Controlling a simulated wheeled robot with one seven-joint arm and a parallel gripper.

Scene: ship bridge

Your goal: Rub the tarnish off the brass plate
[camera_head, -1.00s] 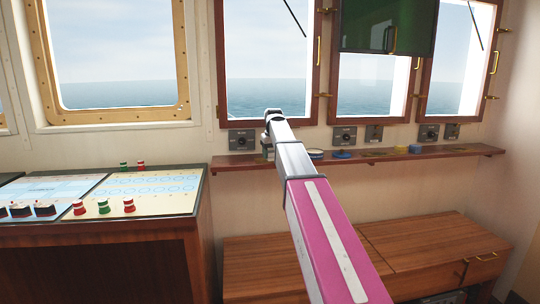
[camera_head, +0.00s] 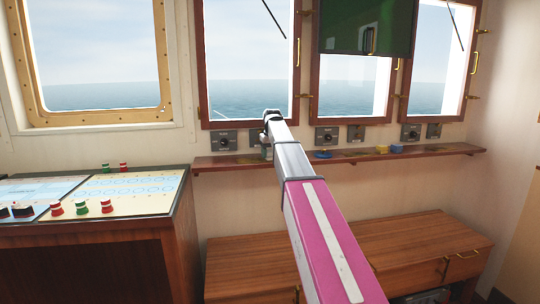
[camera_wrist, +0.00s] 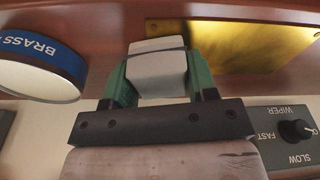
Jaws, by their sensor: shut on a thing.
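My gripper (camera_wrist: 158,78) is shut on a pale grey-white block or pad (camera_wrist: 157,50), held between its green fingers in the wrist view. The brass plate (camera_wrist: 252,46) lies on the wooden shelf, at the upper right of the wrist view. It is golden with darker brown patches of tarnish. The pad is beside the plate's left end in that view; I cannot tell whether it touches the plate or shelf. A round white tin (camera_wrist: 38,75) with a blue band lettered "BRASS" is at the left. In the head view my arm hides most of the gripper (camera_head: 266,151).
The narrow wooden shelf (camera_head: 440,151) runs under the windows, with a blue round thing (camera_head: 322,154) and yellow and blue items (camera_head: 382,149) on it. Wiper switch panels (camera_wrist: 290,135) sit on the wall close to the shelf. A console (camera_head: 120,195) stands left and a wooden bench (camera_head: 400,245) below.

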